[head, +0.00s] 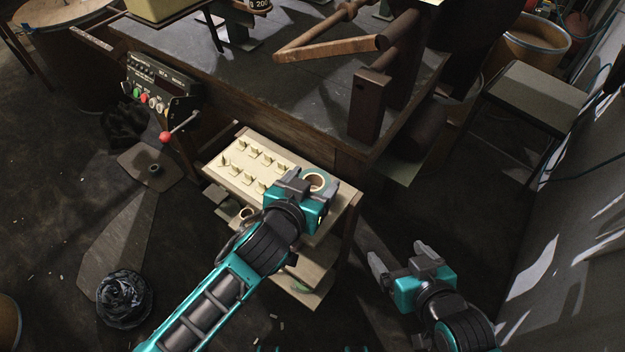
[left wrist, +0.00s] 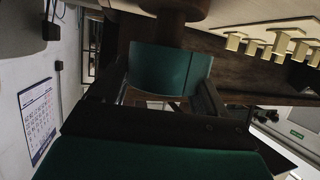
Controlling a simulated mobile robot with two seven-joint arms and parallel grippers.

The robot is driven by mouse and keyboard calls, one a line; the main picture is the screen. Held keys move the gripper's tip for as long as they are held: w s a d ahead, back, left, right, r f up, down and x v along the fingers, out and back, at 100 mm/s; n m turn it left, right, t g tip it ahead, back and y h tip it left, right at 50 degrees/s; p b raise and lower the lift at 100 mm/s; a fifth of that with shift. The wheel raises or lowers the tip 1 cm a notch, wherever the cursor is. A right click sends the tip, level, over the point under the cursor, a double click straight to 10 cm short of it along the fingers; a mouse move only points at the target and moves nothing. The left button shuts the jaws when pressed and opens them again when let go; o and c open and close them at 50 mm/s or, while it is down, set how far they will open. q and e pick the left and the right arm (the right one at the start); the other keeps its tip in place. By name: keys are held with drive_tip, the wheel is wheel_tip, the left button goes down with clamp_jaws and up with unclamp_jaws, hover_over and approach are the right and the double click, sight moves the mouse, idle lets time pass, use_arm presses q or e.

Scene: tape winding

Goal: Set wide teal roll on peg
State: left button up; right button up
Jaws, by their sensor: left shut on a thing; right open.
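The wide teal roll (left wrist: 172,68) is between the two dark fingers of my left gripper (head: 311,182). In the left wrist view its curved teal side faces the camera. Whether the roll touches the board cannot be told. My right gripper (head: 402,258) is open and empty, right of the stand.
A large dark worktable (head: 270,65) with a wooden frame stands behind the board. A control box (head: 155,88) with a red-knobbed lever is at left. A small ring (head: 246,213) lies below the board. A stool (head: 540,95) stands at right. Floor around my right gripper is clear.

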use_arm(q)
drive_tip(key=shift+f, duration=0.15)
drive_tip(key=o, duration=1.1)
